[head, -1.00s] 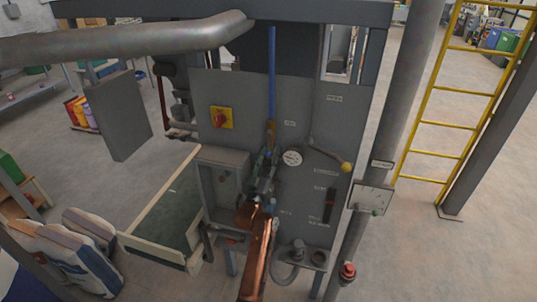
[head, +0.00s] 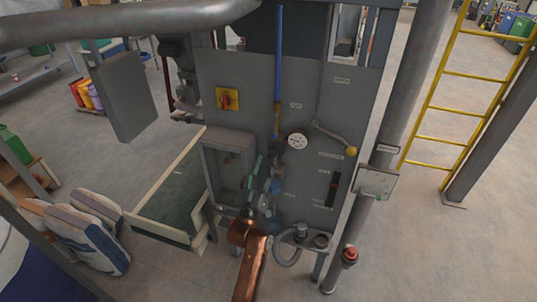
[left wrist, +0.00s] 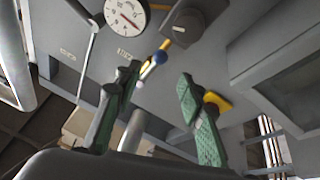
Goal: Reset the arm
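My left arm, copper coloured, rises from the bottom middle of the head view. My left gripper (head: 258,172) is in front of the grey machine panel (head: 235,75), below and left of the round gauge (head: 297,141). In the left wrist view, its two green-padded fingers (left wrist: 157,100) stand apart with a gap between them. The gauge is at the top left there (left wrist: 126,14). My right gripper is not in view.
A yellow-and-red switch (head: 228,99), a grey box (head: 228,165) and a yellow-knobbed lever (head: 350,151) are on the panel. A green-topped table (head: 172,195) and striped sacks (head: 85,235) are at left. A red button (head: 349,256) is at lower right. Open floor lies further right.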

